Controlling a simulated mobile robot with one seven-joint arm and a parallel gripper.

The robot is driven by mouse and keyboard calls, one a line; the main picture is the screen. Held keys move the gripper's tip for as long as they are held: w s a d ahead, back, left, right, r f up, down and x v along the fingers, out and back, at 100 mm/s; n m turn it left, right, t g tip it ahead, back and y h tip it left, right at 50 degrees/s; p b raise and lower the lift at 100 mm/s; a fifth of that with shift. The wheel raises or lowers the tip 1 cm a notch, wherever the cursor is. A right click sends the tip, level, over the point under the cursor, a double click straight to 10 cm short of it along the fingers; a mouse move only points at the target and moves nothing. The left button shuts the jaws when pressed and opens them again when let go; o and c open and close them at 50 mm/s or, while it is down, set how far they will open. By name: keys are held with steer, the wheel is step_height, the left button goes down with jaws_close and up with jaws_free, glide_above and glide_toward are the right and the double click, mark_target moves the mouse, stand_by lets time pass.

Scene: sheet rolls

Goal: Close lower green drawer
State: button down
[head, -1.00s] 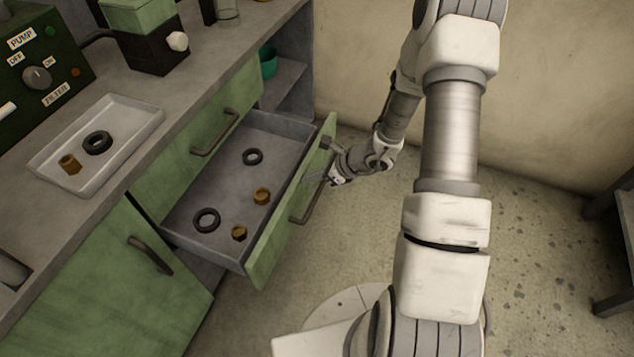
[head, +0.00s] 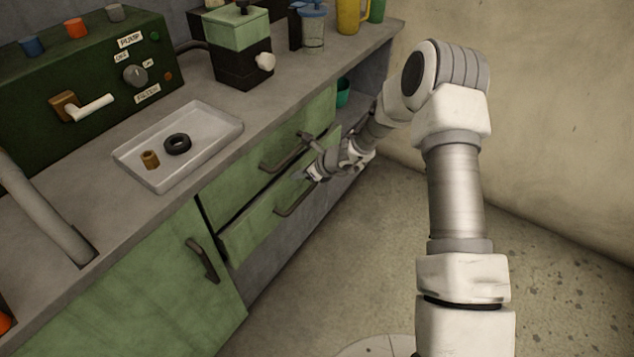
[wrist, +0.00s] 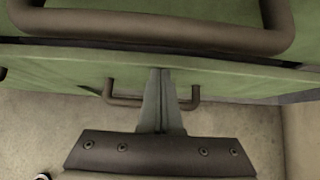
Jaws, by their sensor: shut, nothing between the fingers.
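My gripper (head: 300,177) is shut and empty, at the upper part of the drawer front. In the wrist view the closed fingertips (wrist: 160,72) meet or nearly meet the front near its top edge, with the handle's ends on both sides.
The upper green drawer (head: 232,178) is shut, and its handle (head: 283,157) sticks out just above my gripper. A cupboard door (head: 150,285) is at the left. A white tray (head: 213,133) lies on the counter. The floor (head: 340,270) in front is clear.

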mark_target(290, 173)
steer(key=shift+w+a, duration=0.75)
steer(key=shift+a, duration=0.35)
steer(key=shift+w+a, duration=0.1)
steer(key=shift+a+r, duration=0.15)
steer(key=shift+r, duration=0.05)
